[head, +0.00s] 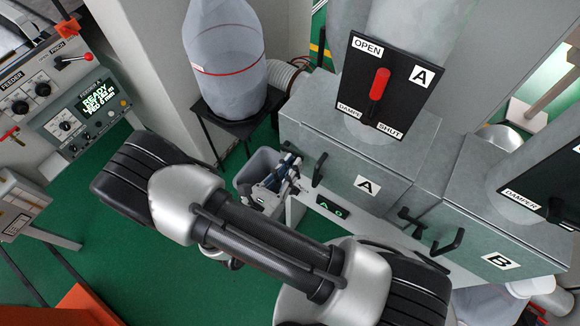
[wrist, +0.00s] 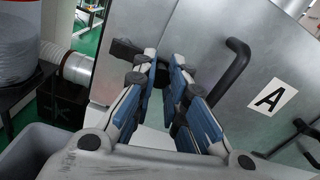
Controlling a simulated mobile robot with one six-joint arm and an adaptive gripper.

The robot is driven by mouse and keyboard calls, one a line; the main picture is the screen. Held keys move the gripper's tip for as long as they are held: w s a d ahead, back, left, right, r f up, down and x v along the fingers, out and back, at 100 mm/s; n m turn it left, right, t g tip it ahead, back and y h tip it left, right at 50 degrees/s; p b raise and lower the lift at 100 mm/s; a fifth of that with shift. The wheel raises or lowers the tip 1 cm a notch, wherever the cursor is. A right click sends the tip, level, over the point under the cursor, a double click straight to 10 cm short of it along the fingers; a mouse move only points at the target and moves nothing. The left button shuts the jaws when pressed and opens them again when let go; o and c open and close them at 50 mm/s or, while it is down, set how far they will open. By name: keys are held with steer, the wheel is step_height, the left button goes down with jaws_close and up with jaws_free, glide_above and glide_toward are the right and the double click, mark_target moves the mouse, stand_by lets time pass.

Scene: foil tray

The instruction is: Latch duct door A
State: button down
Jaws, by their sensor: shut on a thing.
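Duct door A (head: 345,180) is the grey panel with the A label. It looks flush with its box, but I cannot tell whether it is fully closed. It also fills the right of the wrist view (wrist: 215,95). Its black bar handle (head: 318,170) stands right of my gripper (head: 290,163) and shows in the wrist view (wrist: 238,65). A dark latch lever (wrist: 124,49) lies at the door's left edge, reaching behind my fingertips (wrist: 163,66). My gripper is shut on this latch lever; the fingers hide the held part and its exact angle.
A grey bin (head: 260,165) stands below and left of the gripper. Door B (head: 500,255) is to the right with its own latch and handle. Above door A is a damper plate (head: 400,95) with a red lever. A wrapped cylinder (head: 225,60) stands on a black stand at left.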

steer(key=c, duration=1.8)
jaws_free()
steer(key=shift+o, duration=1.2)
steer(key=shift+s+a, duration=0.35)
steer(key=shift+a, duration=0.05)
steer(key=v, duration=1.1)
